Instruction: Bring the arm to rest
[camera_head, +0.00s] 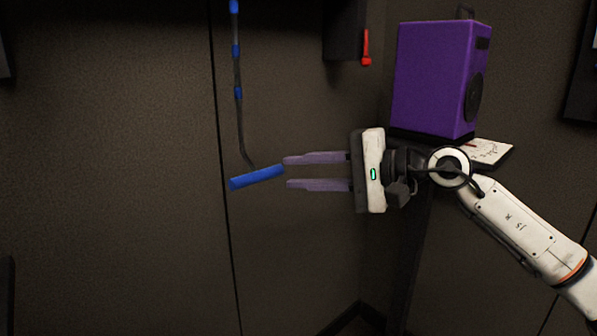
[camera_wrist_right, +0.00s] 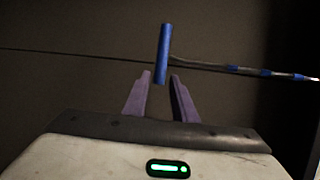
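My right arm (camera_head: 518,222) reaches in from the right in the head view. My right gripper (camera_head: 286,172) points left, its two purple fingers apart with a gap between them and nothing held. A blue bar-shaped handle (camera_head: 257,177) on a dark rod lies just beyond the fingertips; whether it touches the upper finger I cannot tell. In the right wrist view the right gripper (camera_wrist_right: 160,78) is also open, with the blue handle (camera_wrist_right: 164,52) ahead of the fingertips. My left gripper shows in neither view.
A purple speaker-like box (camera_head: 432,78) stands above my right wrist, with a paper-like sheet (camera_head: 490,152) on a small surface below it. A red handle (camera_head: 366,48) hangs from a dark box at the top. The dark panelled wall (camera_head: 110,170) is clear at left.

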